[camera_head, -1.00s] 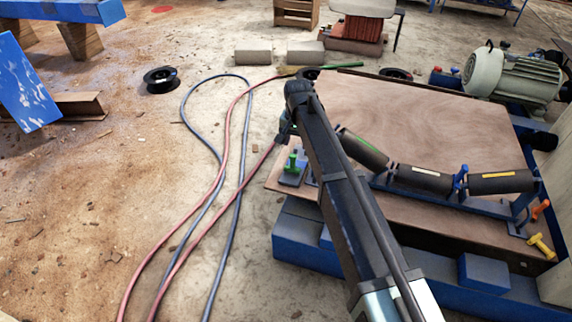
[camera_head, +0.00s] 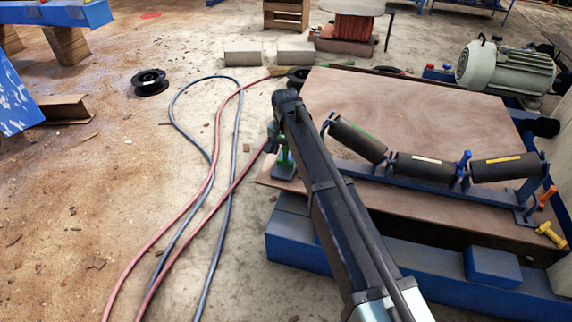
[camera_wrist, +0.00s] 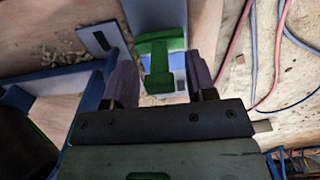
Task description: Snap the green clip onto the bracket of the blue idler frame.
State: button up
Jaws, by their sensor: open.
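The green clip (camera_head: 285,163) is upright on a small stand at the left edge of the brown board, partly hidden by my arm. In the wrist view the green clip (camera_wrist: 160,62) is between the two fingers of my gripper (camera_wrist: 160,76). The fingers are apart, with a gap on each side of the clip. In the head view my gripper (camera_head: 276,140) is just above the clip, mostly hidden behind the arm. The blue idler frame (camera_head: 425,188) carries three dark rollers on the board to the right. I cannot make out its bracket clearly; my arm covers the frame's left end.
A grey motor (camera_head: 505,70) stands behind. Red and blue hoses (camera_head: 215,150) lie on the floor to the left.

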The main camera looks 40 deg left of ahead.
grip_shut()
jog(key=shift+r+p, duration=2.6)
